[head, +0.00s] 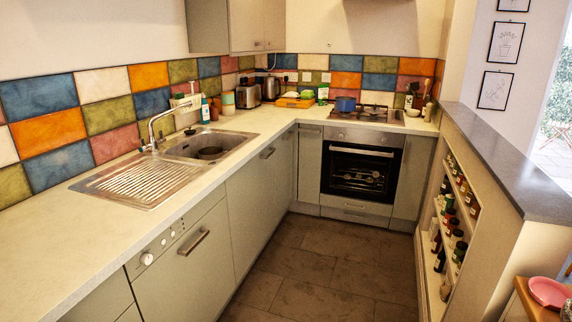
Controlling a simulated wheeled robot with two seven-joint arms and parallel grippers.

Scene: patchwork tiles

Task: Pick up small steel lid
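I cannot make out a small steel lid anywhere in the head view. A blue pot (345,104) stands on the left part of the hob (381,117) at the back of the kitchen. A dark round pan or bowl (210,153) sits in the steel sink (181,148); I cannot tell whether a lid is with it. Neither of my grippers is in view.
The left worktop (60,243) is bare in front. A toaster (247,96), kettle (270,88) and wooden board (295,102) stand near the back corner. Bottle shelves (440,240) line the right side. The tiled floor (320,255) between is clear.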

